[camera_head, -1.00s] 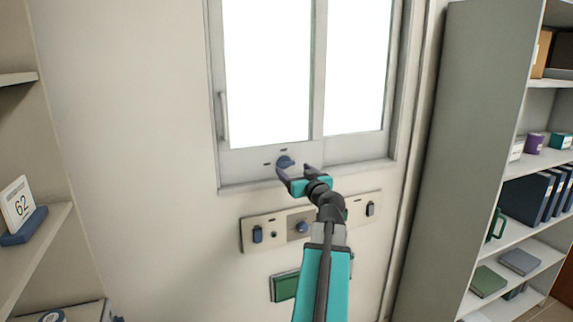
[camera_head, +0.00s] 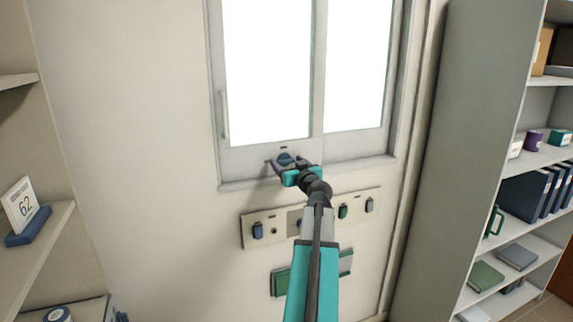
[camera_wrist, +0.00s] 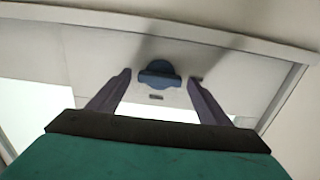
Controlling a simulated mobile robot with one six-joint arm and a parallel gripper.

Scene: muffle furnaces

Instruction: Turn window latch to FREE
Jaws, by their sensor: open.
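The window latch is a blue round knob with a raised grip bar (camera_wrist: 159,74) on the window's bottom rail. It also shows in the head view (camera_head: 285,158), partly covered by my gripper. My gripper (camera_head: 287,163) is open, its two dark fingers on either side of the latch. In the wrist view the fingertips (camera_wrist: 162,75) stand left and right of the knob with a gap on each side. A small dark label (camera_wrist: 156,97) lies next to the knob; its lettering is too small to read.
The sliding window (camera_head: 270,80) has a vertical handle (camera_head: 223,113) at its left. Below it, a wall panel (camera_head: 270,219) carries several switches, and a green object (camera_head: 281,283) is partly behind my arm. Shelves (camera_head: 480,170) stand right; another shelf (camera_head: 40,235) is left.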

